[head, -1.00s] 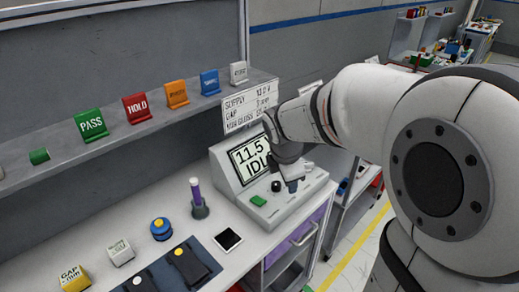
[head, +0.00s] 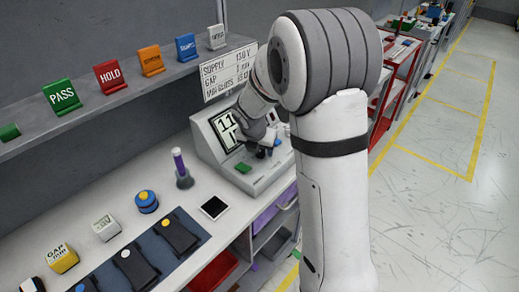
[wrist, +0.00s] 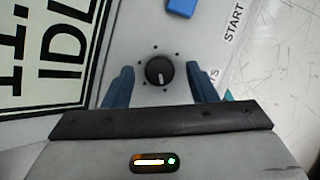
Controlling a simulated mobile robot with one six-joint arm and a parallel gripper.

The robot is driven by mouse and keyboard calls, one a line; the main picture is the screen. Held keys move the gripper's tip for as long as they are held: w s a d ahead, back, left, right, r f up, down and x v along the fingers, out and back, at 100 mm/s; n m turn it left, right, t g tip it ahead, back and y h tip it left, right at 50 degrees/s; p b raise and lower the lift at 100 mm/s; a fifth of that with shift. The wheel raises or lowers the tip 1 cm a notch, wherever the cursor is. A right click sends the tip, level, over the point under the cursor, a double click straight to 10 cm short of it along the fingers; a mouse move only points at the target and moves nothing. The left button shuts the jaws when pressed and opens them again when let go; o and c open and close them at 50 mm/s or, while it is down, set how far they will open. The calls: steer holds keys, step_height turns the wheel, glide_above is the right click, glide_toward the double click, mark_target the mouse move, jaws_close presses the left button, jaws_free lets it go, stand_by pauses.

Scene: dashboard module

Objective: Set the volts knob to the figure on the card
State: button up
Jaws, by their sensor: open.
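The black volts knob (wrist: 159,71) with a white pointer line sits in a ring of dots on the grey panel. In the wrist view it lies between the two blue fingers of my open gripper (wrist: 158,69), with a gap on each side. I cannot tell how far the fingertips are above the panel. In the head view my gripper (head: 266,151) is over the module (head: 250,178) and hides the knob. The module's display (head: 223,124) is partly covered; "IDL" shows in the wrist view (wrist: 65,50). The card (head: 226,72) reads SUPPLY, apparently 13.0 V.
A green button (head: 243,168) is on the module front. A blue part (wrist: 182,7) and a START label (wrist: 234,22) are near the knob.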

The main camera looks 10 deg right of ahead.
steer(key=shift+w+d+f, duration=0.1)
steer(key=shift+w+f, duration=0.05)
steer(key=shift+f, duration=0.2)
steer(key=shift+c, duration=0.5)
